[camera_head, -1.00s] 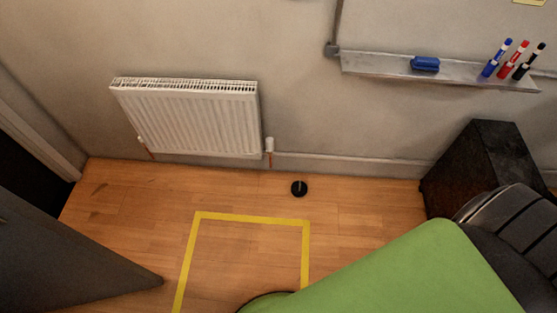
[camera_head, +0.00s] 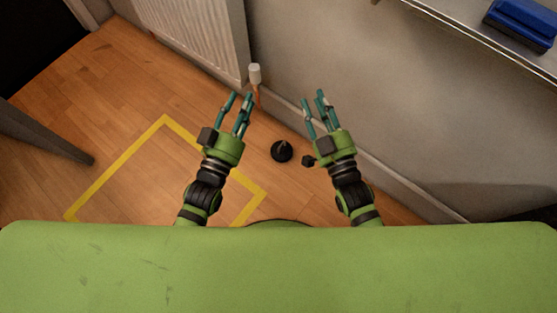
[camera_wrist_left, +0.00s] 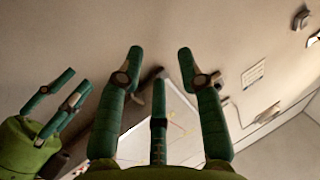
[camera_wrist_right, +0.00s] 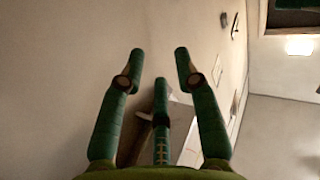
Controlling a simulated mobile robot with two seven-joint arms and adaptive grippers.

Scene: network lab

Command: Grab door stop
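The door stop (camera_head: 282,151) is a small round black object on the wooden floor near the wall, seen in the head view. It shows in neither wrist view. My left gripper (camera_head: 238,106) is open and empty, to the left of the door stop in the picture. My right gripper (camera_head: 314,106) is open and empty, to its right. Neither touches it. The left wrist view shows the spread fingers of the left gripper (camera_wrist_left: 160,65), with my other gripper at its left edge. The right wrist view shows the spread fingers of the right gripper (camera_wrist_right: 158,65).
A white radiator (camera_head: 200,32) with a valve (camera_head: 254,74) is on the wall at the upper left. A whiteboard tray with a blue eraser (camera_head: 522,20) juts out at the upper right. Yellow tape (camera_head: 118,166) marks the floor. Open floor (camera_head: 90,90) lies to the left.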

